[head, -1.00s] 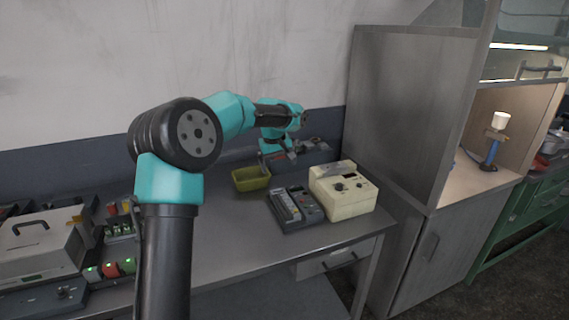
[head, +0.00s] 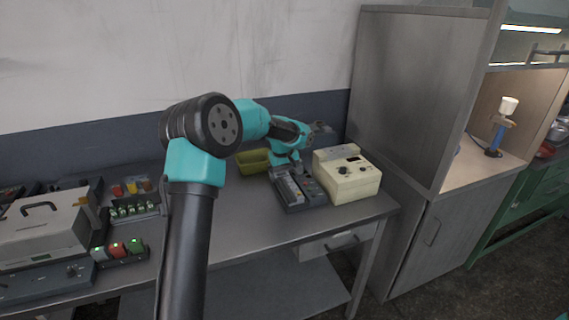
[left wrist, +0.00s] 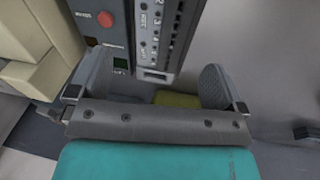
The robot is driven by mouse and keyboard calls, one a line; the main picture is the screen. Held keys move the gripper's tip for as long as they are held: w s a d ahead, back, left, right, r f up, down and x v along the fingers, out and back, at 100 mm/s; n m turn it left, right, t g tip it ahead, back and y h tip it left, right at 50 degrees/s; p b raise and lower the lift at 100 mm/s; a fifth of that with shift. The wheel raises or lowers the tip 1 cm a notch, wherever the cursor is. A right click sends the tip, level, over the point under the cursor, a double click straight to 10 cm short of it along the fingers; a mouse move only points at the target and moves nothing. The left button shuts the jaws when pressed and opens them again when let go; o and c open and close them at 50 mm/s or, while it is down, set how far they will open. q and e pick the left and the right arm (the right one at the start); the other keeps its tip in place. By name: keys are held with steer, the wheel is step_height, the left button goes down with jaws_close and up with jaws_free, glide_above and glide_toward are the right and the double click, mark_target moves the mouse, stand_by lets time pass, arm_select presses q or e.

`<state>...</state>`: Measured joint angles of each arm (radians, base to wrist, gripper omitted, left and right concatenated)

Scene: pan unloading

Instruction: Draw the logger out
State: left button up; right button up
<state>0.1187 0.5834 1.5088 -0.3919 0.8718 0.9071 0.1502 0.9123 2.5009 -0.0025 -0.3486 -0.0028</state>
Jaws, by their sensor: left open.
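A dark grey dock (head: 314,189) stands on the metal bench, left of a cream box. A slim module with a pale face, which looks like the logger (head: 290,188), lies along the dock's left side. In the left wrist view the logger (left wrist: 157,35) shows a row of small sockets, and the dock (left wrist: 112,40) has a red button. My left gripper (head: 286,168) is at the far end of the dock. In the left wrist view its open fingers (left wrist: 155,88) stand apart on either side of the logger's near end. I cannot tell whether they touch anything. My right gripper is not in view.
The cream box (head: 347,178) with knobs stands close beside the dock. A yellow-green bin (head: 252,161) is just behind and left. A grey case (head: 42,225) and small coloured parts (head: 125,247) fill the bench's left end. The bench front between is clear.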

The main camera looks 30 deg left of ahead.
mark_target(288, 185)
arm_select(q)
steer(key=shift+w+f, duration=0.25)
steer(key=shift+f, duration=1.1)
steer(key=shift+w+f, duration=0.2)
steer(key=shift+f, duration=1.15)
steer(key=c, duration=1.2)
steer(key=o, duration=0.6)
steer(key=c, duration=0.5)
